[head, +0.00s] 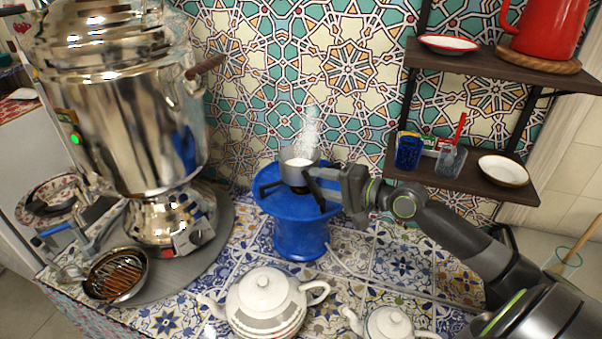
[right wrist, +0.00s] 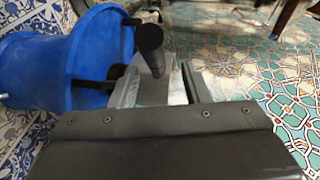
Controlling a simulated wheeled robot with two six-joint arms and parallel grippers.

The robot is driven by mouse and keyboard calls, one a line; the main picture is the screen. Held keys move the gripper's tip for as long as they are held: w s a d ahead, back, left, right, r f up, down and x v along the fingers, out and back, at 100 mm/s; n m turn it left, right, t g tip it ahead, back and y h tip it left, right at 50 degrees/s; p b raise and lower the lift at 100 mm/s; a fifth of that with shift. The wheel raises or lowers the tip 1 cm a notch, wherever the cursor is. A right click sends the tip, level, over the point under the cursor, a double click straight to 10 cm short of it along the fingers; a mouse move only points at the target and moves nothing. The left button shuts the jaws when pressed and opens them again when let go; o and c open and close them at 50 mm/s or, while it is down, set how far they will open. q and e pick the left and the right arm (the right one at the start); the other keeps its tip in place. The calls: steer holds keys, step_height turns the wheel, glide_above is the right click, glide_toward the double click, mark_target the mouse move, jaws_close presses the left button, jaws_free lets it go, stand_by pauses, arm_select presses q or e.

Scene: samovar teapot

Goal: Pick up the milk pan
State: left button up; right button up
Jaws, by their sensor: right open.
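The milk pan (head: 298,173) is a small metal pot with white contents. It stands on the blue round burner (head: 300,235), with white steam or vapour rising above it. My right gripper (head: 322,184) is open at the pan's right side, at about the height of the pan. In the right wrist view the metal pan (right wrist: 152,88) is partly hidden, and a dark handle-like piece (right wrist: 149,48) lies close to the fingers. I cannot tell whether the fingers touch it. My left gripper is not in view.
A large shiny samovar (head: 130,110) stands at the left. A white teapot (head: 265,303) and a smaller one (head: 388,324) stand in front. Wall shelves (head: 470,178) with glasses and a dish hang above my right arm. The tiled wall is close behind the burner.

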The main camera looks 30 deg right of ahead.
mark_target(309, 178)
steer(key=shift+p+x, duration=0.35)
steer(key=shift+x, duration=1.6)
steer(key=shift+s+f, duration=0.1)
steer(key=shift+c, duration=0.2)
jaws_close()
